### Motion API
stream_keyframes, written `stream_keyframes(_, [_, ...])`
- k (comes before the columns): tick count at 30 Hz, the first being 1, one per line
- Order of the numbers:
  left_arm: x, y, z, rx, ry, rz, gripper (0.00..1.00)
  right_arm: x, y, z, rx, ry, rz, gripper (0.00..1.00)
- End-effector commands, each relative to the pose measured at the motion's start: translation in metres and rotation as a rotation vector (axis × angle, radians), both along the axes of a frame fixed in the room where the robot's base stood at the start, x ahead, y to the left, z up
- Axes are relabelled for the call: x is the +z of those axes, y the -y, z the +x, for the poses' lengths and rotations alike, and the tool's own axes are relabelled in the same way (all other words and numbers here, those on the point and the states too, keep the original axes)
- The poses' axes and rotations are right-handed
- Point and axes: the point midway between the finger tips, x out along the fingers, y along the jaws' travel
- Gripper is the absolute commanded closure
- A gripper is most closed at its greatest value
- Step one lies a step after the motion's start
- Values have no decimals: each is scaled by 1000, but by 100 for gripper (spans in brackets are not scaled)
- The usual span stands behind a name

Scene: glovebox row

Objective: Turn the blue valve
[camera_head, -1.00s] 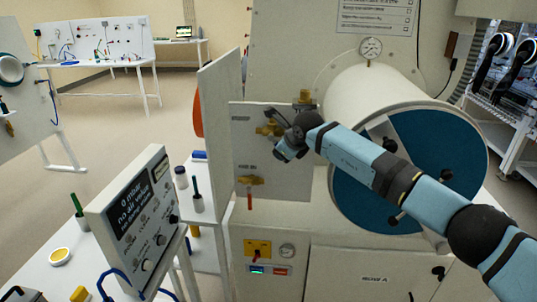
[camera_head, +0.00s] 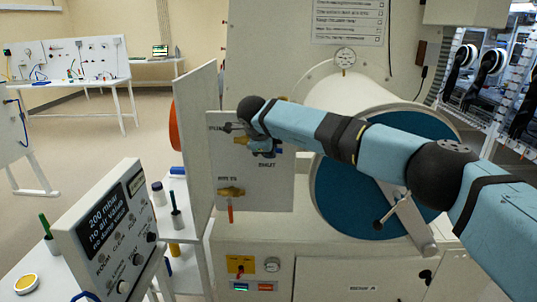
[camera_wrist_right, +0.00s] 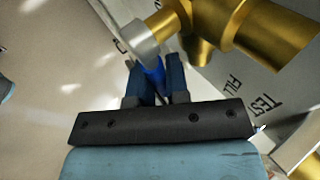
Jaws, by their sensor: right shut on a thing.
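The blue valve sits on an upright white panel (camera_head: 275,192). In the right wrist view its blue handle (camera_wrist_right: 155,75) hangs from a silver collar below a brass body (camera_wrist_right: 205,28). My right gripper (camera_wrist_right: 157,78) is shut on this handle, one dark blue finger on each side. In the head view my right gripper (camera_head: 265,150) is at the upper part of the panel, above the word "SHUT". My gripper and wrist hide most of the valve there; only a bit of brass shows at its left. My left gripper is in neither view.
A white cylinder with a blue door (camera_head: 350,200) stands behind my right arm. A display box (camera_head: 105,225) reading "200 mbar" is at front left. An upright white board (camera_head: 196,130) stands left of the panel.

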Motion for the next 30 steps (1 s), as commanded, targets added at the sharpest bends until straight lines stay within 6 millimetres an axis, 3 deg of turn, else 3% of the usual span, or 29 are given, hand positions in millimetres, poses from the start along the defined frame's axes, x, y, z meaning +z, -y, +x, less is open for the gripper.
stream_keyframes(18, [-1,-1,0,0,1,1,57,2,0,0,0,-2,-46,100])
stream_keyframes(19, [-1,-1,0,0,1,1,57,2,0,0,0,-2,-46,82])
stream_keyframes(22, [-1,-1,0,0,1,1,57,2,0,0,0,-2,-46,60])
stream_keyframes(30, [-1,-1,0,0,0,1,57,4,1,0,0,1,-45,60])
